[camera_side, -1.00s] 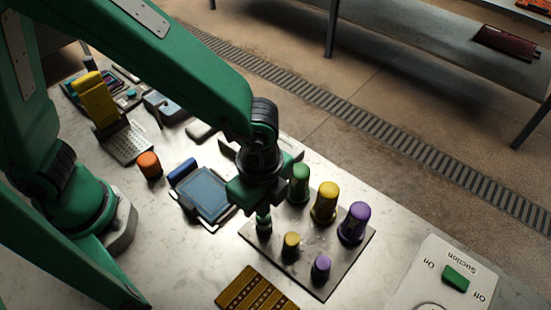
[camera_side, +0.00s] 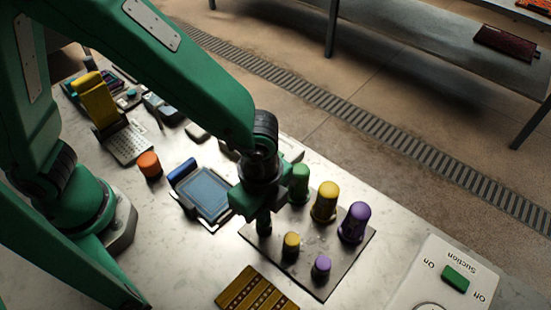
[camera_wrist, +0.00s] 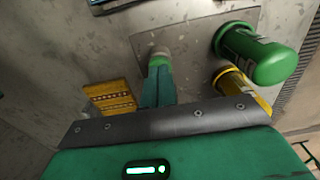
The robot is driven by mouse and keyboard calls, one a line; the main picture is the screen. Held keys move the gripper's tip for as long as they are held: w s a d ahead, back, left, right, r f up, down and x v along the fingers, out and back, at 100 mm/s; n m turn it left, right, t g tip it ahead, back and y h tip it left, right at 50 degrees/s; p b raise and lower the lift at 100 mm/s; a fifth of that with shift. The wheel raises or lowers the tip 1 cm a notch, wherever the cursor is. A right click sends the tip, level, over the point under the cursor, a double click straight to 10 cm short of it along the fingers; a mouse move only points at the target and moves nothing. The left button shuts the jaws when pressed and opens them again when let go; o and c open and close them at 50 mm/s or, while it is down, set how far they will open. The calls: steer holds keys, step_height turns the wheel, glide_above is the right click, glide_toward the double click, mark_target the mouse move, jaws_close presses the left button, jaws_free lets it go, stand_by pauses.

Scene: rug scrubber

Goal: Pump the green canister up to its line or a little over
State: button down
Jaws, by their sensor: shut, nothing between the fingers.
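The green canister (camera_side: 299,184) stands on a grey plate (camera_side: 322,290), and it also shows in the wrist view (camera_wrist: 272,62). I cannot make out its fill level or line. My gripper (camera_side: 264,226) is shut and points down at the front left of the plate, directly over the green canister's small pump. In the wrist view, the closed green fingers (camera_wrist: 159,66) meet a pale round top (camera_wrist: 160,50), seemingly the pump. The fingers hide most of it, and I cannot tell how far down it is pressed.
A yellow canister (camera_side: 325,203) and a purple canister (camera_side: 354,223) stand right of the green one, with small yellow (camera_side: 291,245) and purple (camera_side: 321,268) pumps before them. A Suction switch panel (camera_side: 418,276) is at right. A yellow patterned block (camera_side: 256,290) lies in front.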

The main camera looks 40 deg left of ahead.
steer(key=shift+f, duration=0.4)
steer(key=shift+r, duration=3.55)
steer(key=shift+w+a+r, duration=0.15)
steer(key=shift+a+r, duration=0.05)
steer(key=shift+a, duration=0.05)
steer(key=a+r+n+t, duration=0.2)
steer(key=a+r+n, duration=0.2)
steer(key=a+n, duration=0.2)
steer(key=s+a+r+n+t, duration=0.1)
steer(key=a+r+n, duration=0.3)
steer(key=a, duration=0.7)
steer(key=a+r+n+t, duration=0.2)
steer(key=a+r+n, duration=0.2)
steer(key=a+n, duration=0.4)
steer(key=shift+s+a+r+t, duration=0.2)
steer(key=shift+a+t, duration=0.1)
steer(key=shift+a, duration=0.45)
